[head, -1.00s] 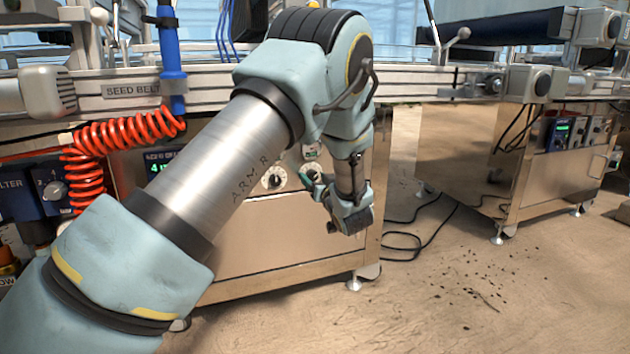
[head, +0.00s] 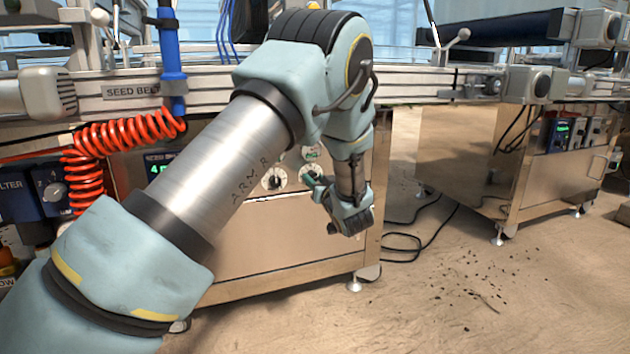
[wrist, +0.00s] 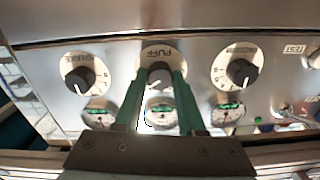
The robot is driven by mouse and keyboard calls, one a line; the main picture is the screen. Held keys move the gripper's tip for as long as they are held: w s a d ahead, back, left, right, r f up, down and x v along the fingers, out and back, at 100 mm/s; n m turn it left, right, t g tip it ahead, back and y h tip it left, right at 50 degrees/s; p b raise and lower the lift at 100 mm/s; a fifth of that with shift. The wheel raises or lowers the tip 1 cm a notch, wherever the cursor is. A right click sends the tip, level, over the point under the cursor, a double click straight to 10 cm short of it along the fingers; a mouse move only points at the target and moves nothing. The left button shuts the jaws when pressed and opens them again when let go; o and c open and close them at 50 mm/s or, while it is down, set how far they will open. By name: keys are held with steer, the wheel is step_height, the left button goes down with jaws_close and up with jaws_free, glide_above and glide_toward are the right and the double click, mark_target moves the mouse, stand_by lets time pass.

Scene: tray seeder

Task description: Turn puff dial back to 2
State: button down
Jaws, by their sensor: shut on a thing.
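The puff dial (wrist: 161,73) is a round dial with a dark knob, under an upside-down PUFF label on the metal panel in the wrist view. My gripper (wrist: 162,80) has its two green fingers on either side of the knob and is shut on it. The fingers hide most of the dial's scale, so I cannot read its setting. In the head view my gripper (head: 314,184) is at the cabinet front, and it mostly hides the puff dial.
Similar dials sit on both sides, a left one (wrist: 78,76) and a right one (wrist: 240,72). Round gauges (wrist: 160,112) line the panel beyond. A small toggle switch (wrist: 290,113) is at the right. A red coiled hose (head: 125,135) hangs left of my arm.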

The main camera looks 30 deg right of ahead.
steer(key=shift+n, duration=0.3)
steer(key=n, duration=0.3)
steer(key=shift+n, duration=0.3)
steer(key=n+b, duration=0.1)
steer(key=n, duration=0.3)
steer(key=shift+f+n+b, duration=0.1)
steer(key=shift+n+b, duration=0.2)
steer(key=shift+b, duration=0.05)
steer(key=shift+n+b, duration=2.55)
steer(key=shift+n, duration=1.85)
steer(key=c, duration=0.5)
jaws_free()
